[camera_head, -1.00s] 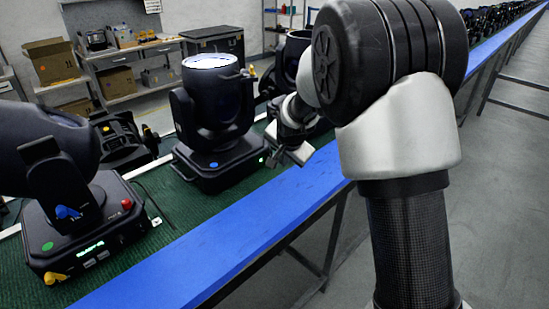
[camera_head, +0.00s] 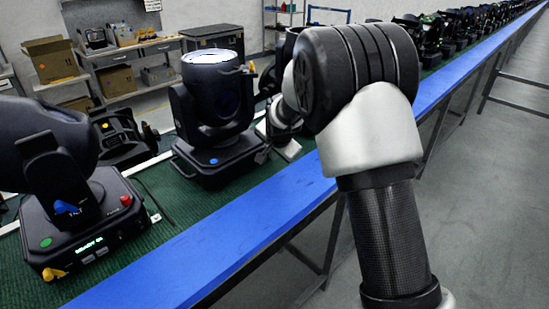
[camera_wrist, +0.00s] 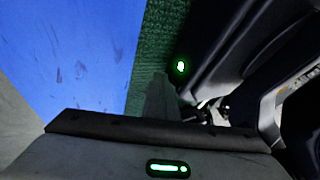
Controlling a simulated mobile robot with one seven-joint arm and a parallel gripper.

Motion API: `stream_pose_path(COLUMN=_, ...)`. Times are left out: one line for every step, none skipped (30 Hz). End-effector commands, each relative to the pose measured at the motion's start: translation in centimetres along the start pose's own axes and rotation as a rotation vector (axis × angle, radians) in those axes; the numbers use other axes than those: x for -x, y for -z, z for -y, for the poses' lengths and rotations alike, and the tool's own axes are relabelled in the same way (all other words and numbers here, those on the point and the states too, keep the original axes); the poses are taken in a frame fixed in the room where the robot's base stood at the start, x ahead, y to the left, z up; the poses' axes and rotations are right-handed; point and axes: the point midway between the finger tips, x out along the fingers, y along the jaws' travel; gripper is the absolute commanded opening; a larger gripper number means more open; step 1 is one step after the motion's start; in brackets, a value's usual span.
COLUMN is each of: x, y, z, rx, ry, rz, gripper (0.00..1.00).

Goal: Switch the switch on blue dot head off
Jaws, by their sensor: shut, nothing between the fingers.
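The blue dot head is a black moving-head light, with its blue dot (camera_head: 213,161) on the front of its base (camera_head: 222,165). It stands upright on the green belt in the middle of the head view. My gripper (camera_head: 268,142) is shut and empty, close to the right end of that base; its tips are hard to make out there. In the wrist view, my gripper's grey fingers (camera_wrist: 160,95) point up the picture beside a dark housing (camera_wrist: 215,50) with a small lit green spot (camera_wrist: 181,66). Whether they touch it, and the switch's position, I cannot tell.
A second black head with a green dot (camera_head: 46,243) and lit display stands at the front left. A blue rail (camera_head: 215,243) edges the green belt (camera_head: 165,195). More heads line the belt into the distance. Shelves with boxes stand behind; grey floor is free at right.

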Motion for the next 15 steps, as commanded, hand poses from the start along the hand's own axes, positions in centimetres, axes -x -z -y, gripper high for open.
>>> stream_pose_path(x=-0.24, y=-0.09, z=-0.03, rx=-0.005, ry=0.012, rz=-0.002, gripper=0.00)
stream_pose_path(x=-0.07, y=-0.02, z=0.08, rx=-0.003, ry=0.010, rz=-0.002, gripper=0.00)
stream_pose_path(x=-0.08, y=-0.05, z=0.08, rx=-0.003, ry=0.009, rz=-0.002, gripper=0.00)
stream_pose_path(x=-0.09, y=-0.05, z=0.07, rx=-0.003, ry=0.009, rz=-0.001, gripper=0.00)
stream_pose_path(x=-0.09, y=-0.05, z=0.07, rx=-0.002, ry=0.009, rz=-0.002, gripper=0.00)
stream_pose_path(x=-0.08, y=-0.05, z=0.08, rx=-0.002, ry=0.009, rz=-0.002, gripper=0.00)
stream_pose_path(x=-0.07, y=-0.04, z=0.10, rx=-0.002, ry=0.009, rz=-0.002, gripper=0.00)
stream_pose_path(x=-0.03, y=-0.02, z=0.12, rx=-0.002, ry=0.009, rz=-0.002, gripper=0.00)
stream_pose_path(x=0.03, y=0.02, z=0.17, rx=-0.002, ry=0.010, rz=-0.002, gripper=0.00)
stream_pose_path(x=0.10, y=0.06, z=0.22, rx=-0.002, ry=0.010, rz=-0.002, gripper=0.00)
stream_pose_path(x=0.19, y=0.10, z=0.27, rx=-0.002, ry=0.010, rz=-0.002, gripper=0.00)
stream_pose_path(x=0.33, y=0.18, z=0.36, rx=-0.002, ry=0.010, rz=-0.003, gripper=0.00)
stream_pose_path(x=0.44, y=0.24, z=0.44, rx=-0.002, ry=0.011, rz=-0.003, gripper=0.00)
stream_pose_path(x=0.57, y=0.31, z=0.52, rx=-0.002, ry=0.011, rz=-0.003, gripper=0.00)
stream_pose_path(x=0.74, y=0.40, z=0.63, rx=-0.002, ry=0.012, rz=-0.004, gripper=0.00)
